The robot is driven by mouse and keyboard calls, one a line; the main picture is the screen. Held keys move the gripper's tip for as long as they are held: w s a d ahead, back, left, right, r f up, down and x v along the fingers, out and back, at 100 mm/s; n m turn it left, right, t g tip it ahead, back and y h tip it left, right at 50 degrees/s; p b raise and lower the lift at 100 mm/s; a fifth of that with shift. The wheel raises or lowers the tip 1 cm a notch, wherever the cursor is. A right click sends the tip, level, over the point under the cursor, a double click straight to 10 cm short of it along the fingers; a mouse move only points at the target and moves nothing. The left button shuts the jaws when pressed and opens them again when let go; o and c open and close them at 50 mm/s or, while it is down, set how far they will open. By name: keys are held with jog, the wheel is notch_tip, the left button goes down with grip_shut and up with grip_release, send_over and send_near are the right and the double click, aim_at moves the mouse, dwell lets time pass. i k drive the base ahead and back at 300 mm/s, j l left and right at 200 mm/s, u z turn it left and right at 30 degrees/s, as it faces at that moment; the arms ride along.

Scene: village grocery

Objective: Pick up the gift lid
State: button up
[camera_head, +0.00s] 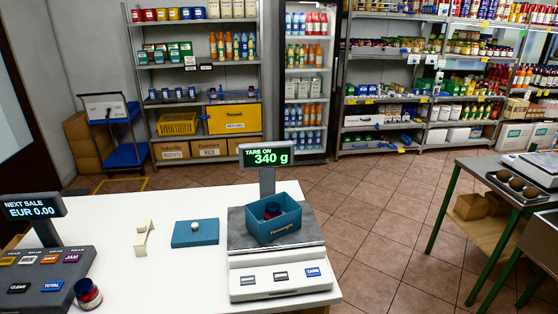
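The gift lid (207,234) is a flat teal-blue panel with a small pale knob on top. It lies flat on the white counter (190,280), left of the weighing scale. An open teal gift box (283,226) stands on the scale's plate, with a dark jar with a red part (271,210) inside it. The lid and box are apart. My gripper is not in this view.
The scale (281,280) has a display (266,156) on a post reading 340 g. A pale upright object (143,239) stands just left of the lid. A cash register (45,275) and a jar (88,294) are at the counter's left. Stocked shelves line the back.

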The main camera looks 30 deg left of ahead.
aim_at(200, 232)
jog(key=u, duration=1.95)
